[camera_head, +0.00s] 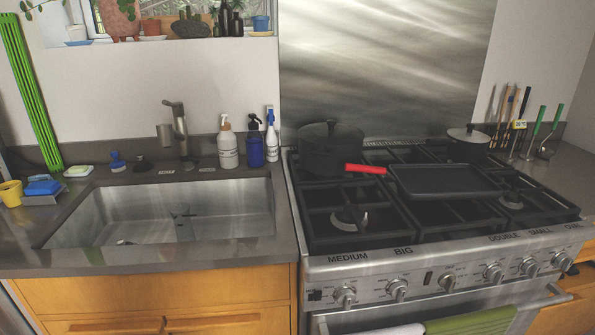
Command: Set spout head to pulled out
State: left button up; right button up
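A grey metal faucet (180,130) stands upright behind the sink, at the left of the head view. Its spout head (164,137) appears to be the short, wide grey cylinder on the left side of the faucet body. I cannot tell from this distance whether the head is seated or drawn out; no hose is visible. Neither of my grippers is in view.
The steel sink (90,215) is open below the faucet. Soap bottles (228,145) stand right of the faucet; a small brush (117,161) and sponge (43,186) are left. The stove (430,240) at right holds pots and a red-handled griddle.

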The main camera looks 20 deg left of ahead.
aim_at(165, 132)
jog(key=u, duration=0.95)
